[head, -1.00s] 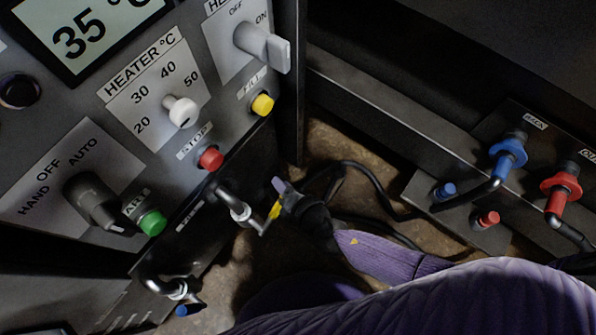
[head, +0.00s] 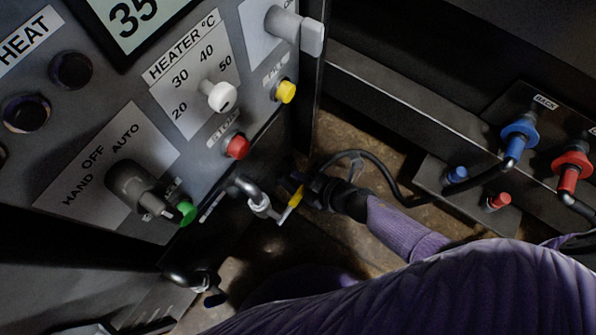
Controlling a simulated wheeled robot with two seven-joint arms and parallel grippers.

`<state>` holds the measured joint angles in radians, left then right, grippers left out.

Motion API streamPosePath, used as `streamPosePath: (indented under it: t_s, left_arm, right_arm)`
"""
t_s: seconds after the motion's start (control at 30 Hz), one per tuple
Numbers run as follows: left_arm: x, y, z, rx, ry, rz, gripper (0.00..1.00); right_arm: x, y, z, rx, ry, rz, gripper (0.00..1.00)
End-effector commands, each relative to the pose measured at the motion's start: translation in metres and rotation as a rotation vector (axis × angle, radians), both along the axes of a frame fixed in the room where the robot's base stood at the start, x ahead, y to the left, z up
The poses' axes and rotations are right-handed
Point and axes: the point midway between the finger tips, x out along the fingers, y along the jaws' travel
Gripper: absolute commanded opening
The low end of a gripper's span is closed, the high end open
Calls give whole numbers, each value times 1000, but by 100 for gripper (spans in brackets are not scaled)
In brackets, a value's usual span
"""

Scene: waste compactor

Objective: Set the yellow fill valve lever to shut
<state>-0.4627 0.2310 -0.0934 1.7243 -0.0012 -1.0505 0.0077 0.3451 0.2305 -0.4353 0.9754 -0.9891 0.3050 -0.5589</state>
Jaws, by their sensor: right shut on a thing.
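The yellow fill valve lever (head: 297,197) sticks out to the right of a silver valve (head: 260,206) on a bent grey pipe below the red button. Its yellow end points up and to the right in the head view. My right gripper (head: 302,191), dark with a purple sleeve behind it, comes in from the lower right and is shut on the lever's yellow end. The fingertips are small and dark here, so the exact grip is hard to see. My left gripper is not in view.
The control panel above carries a red button (head: 237,146), a green button (head: 186,212), a yellow button (head: 286,92) and a white heater knob (head: 220,96). A black hose (head: 387,171) runs behind my gripper toward the blue (head: 519,135) and red (head: 571,165) couplings at right.

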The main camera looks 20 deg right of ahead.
Motion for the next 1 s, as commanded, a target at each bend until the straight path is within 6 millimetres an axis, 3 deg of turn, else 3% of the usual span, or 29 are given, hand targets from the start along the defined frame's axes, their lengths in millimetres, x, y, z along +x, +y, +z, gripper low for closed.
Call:
streamPosePath:
  t_s: [0.5, 0.53, 0.67, 1.0]
  left_arm:
    - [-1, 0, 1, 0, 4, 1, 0]
    - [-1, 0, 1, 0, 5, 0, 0]
    - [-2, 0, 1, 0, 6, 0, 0]
    - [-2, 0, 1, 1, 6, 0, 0]
  right_arm:
    - [-1, 0, -3, 14, 14, 2, 0]
    - [-1, 0, -3, 14, 14, 2, 34]
    - [-1, -1, -3, 13, 12, 1, 61]
    - [0, -1, -2, 12, 11, 1, 63]
